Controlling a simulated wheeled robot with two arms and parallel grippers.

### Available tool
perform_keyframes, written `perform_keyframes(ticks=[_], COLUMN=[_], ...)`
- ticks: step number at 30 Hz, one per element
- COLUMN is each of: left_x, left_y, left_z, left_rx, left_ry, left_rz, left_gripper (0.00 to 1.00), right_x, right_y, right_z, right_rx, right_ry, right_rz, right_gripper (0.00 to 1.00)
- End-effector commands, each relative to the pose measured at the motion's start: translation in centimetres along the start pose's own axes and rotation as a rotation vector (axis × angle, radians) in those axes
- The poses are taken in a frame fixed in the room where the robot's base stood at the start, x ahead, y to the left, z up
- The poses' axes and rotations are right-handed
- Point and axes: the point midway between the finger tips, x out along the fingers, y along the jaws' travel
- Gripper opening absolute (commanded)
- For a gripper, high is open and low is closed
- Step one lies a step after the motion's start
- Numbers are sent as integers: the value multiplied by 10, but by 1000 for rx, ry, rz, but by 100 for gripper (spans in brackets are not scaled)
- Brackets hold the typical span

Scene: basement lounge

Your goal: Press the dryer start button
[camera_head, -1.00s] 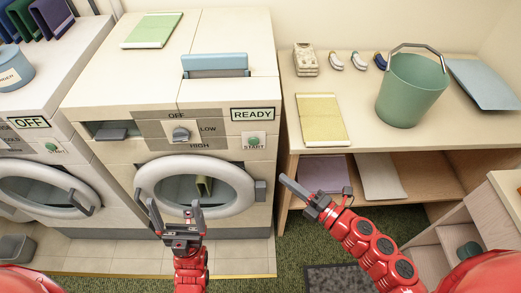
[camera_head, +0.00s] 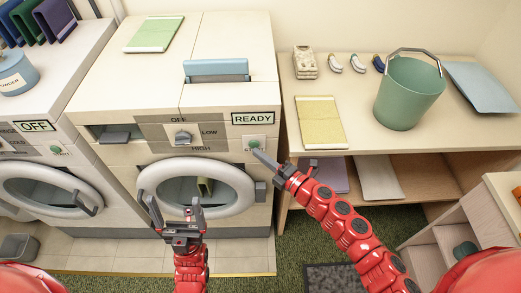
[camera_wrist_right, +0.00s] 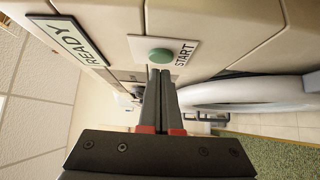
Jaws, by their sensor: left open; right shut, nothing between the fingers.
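The dryer (camera_head: 225,105) stands in the middle, with a READY sign (camera_head: 252,118) and a round green start button (camera_head: 254,143) below it. The button also shows in the right wrist view (camera_wrist_right: 160,56), on a white START plate. My right gripper (camera_head: 256,153) is shut and empty, its tips just in front of the plate at the button's lower edge; I cannot tell whether they touch. In the wrist view its fingers (camera_wrist_right: 160,75) point at the button. My left gripper (camera_head: 177,205) is open and empty in front of the round dryer door (camera_head: 197,215).
A second machine (camera_head: 45,140) with an OFF sign is at the left. A wooden table (camera_head: 345,90) at the right holds a green bucket (camera_head: 410,90) and a yellow folded cloth (camera_head: 320,122). Shelves lie below it.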

Motion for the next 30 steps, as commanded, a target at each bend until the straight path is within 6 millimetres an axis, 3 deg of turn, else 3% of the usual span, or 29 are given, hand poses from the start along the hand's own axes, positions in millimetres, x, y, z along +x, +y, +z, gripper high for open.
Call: perform_keyframes(ticks=[15,21,30], left_x=[4,-9,-7], left_y=[0,0,0], left_z=[-1,2,1], left_rx=[0,0,0], left_ry=[0,0,0], left_rz=[0,0,0], left_gripper=[93,93,93], right_x=[8,19,21], right_y=[-1,-4,1], right_z=[7,17,21], right_rx=[1,-1,0], right_ry=[2,4,-2], right_rz=[0,0,2], right_gripper=[0,0,0])
